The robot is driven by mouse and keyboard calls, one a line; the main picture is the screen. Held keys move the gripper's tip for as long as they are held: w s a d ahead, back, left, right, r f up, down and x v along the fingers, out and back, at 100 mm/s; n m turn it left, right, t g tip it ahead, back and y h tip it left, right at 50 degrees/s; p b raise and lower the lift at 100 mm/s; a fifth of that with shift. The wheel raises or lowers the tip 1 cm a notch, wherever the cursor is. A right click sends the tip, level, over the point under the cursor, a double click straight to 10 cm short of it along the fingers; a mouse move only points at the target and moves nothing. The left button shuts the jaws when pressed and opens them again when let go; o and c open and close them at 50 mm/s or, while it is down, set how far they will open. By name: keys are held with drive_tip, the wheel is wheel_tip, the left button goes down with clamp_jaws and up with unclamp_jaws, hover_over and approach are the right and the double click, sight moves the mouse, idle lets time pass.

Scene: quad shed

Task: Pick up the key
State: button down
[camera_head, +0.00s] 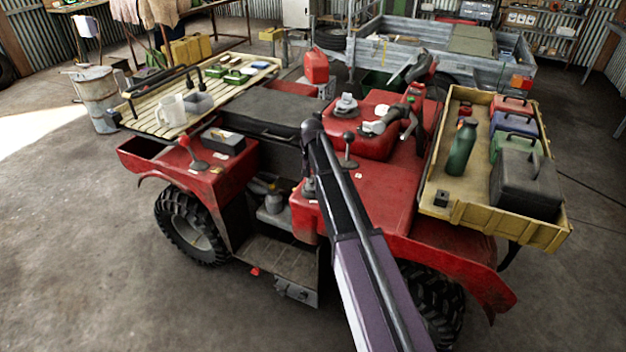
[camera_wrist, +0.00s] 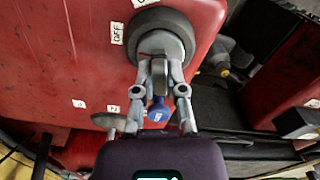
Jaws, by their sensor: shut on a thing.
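In the wrist view, my gripper (camera_wrist: 160,72) is shut on the key (camera_wrist: 159,76), a small dark grey piece between the two fingertips. A blue tag (camera_wrist: 158,112) hangs just below it, between the fingers. The key is right at a round dark switch (camera_wrist: 160,38) on the red bodywork, with an "OFF" label (camera_wrist: 117,33) beside it. I cannot tell whether the key is still in the switch. In the head view my arm crosses the red quad (camera_head: 385,200), and the fingertips and key cannot be made out.
A slatted rack (camera_head: 215,90) with a white mug (camera_head: 171,110) is at the left. A yellow tray (camera_head: 440,185) at the right holds a green bottle (camera_head: 461,148) and several boxes. A lever (camera_head: 348,150) stands close to my arm. A trailer (camera_head: 440,45) is behind.

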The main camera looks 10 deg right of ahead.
drive_tip(key=shift+r+p, duration=1.3)
drive_tip(key=shift+r, duration=0.1)
drive_tip(key=s+a+r+p, duration=0.1)
drive_tip(key=s+r+p, duration=0.1)
drive_tip(key=s, duration=1.4)
drive_tip(key=shift+r, duration=0.15)
drive_tip(key=shift+r+p, duration=0.45)
drive_tip(key=shift+p, duration=0.15)
